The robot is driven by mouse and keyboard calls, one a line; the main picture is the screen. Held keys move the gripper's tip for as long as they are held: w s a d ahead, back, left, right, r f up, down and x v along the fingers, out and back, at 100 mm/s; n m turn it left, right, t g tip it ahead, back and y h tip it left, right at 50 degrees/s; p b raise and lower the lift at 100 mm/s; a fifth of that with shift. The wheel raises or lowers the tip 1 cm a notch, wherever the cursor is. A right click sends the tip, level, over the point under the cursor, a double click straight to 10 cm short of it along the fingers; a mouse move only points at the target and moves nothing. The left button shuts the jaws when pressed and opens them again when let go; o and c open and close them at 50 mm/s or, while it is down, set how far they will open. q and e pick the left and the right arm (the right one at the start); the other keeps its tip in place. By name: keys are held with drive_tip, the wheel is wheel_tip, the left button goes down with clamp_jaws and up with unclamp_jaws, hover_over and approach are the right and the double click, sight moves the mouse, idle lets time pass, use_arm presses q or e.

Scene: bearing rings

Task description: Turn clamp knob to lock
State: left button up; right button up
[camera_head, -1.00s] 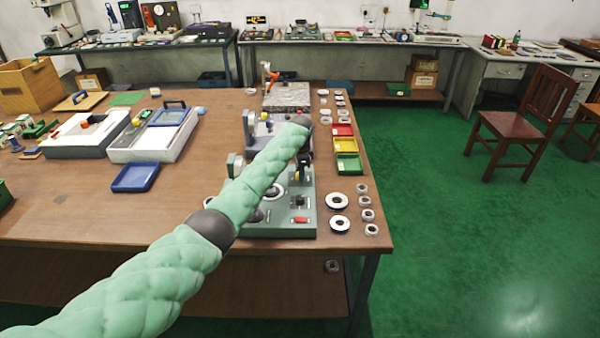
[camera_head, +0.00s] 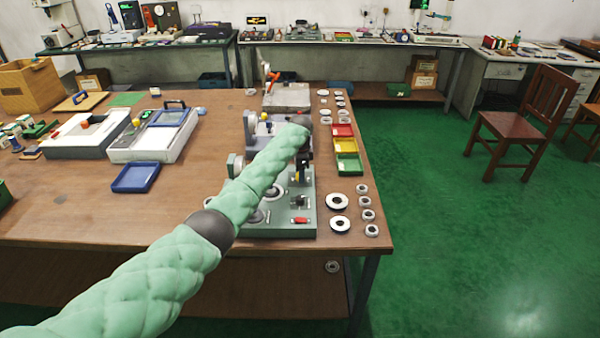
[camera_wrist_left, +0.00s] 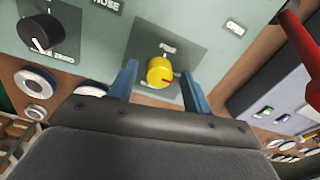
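The yellow clamp knob (camera_wrist_left: 160,72) with a red mark sits on a dark square plate on the grey-green fixture panel (camera_wrist_left: 107,45). My left gripper (camera_wrist_left: 158,70) is open, its two blue fingers on either side of the knob in the picture. A gap shows between each finger and the knob, and I see no contact. In the head view the fixture (camera_head: 279,230) stands near the table's front right, and my left arm reaches over it, hiding part of it. My right gripper is in neither view.
A black knob (camera_wrist_left: 38,32) is on the same panel, and a red handle (camera_wrist_left: 303,40) is at the wrist view's right edge. Bearing rings (camera_head: 337,201) lie right of the fixture. Red, yellow and green bins (camera_head: 345,146) stand behind them.

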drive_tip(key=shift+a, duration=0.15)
use_arm(q)
drive_tip(key=shift+r, duration=0.4)
drive_tip(key=shift+s+r+b, duration=0.15)
drive_tip(key=shift+r+b, duration=1.1)
drive_tip(key=shift+r, duration=2.25)
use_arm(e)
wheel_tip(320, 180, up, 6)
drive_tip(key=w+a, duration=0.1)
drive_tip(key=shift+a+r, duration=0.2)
